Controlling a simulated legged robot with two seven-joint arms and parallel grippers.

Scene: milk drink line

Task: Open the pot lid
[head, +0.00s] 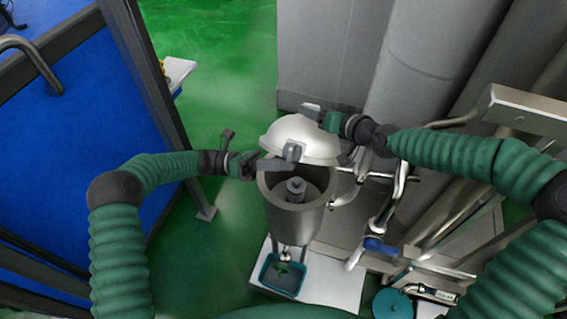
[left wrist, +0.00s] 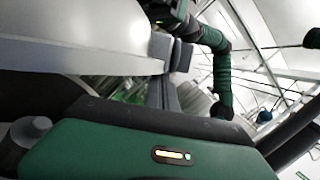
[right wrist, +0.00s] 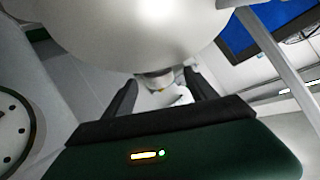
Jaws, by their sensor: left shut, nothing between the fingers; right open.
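The steel pot (head: 292,215) stands in the middle of the head view. Its domed lid (head: 300,138) is tilted up toward the back, and the pot's inside with a round fitting (head: 296,186) shows. My left gripper (head: 290,155) is shut and empty at the lid's front edge, over the mouth. The lid also shows large in the left wrist view (left wrist: 80,35), close to the fingers. My right gripper (head: 312,113) is open at the lid's upper back side. In the right wrist view the lid (right wrist: 130,25) lies just beyond its two spread fingers; contact is unclear.
A teal tray (head: 283,276) sits below the pot on a white base (head: 335,285). Steel pipes (head: 395,200) with a blue valve (head: 378,246) stand right of the pot. A dark-framed blue panel (head: 70,115) is at left.

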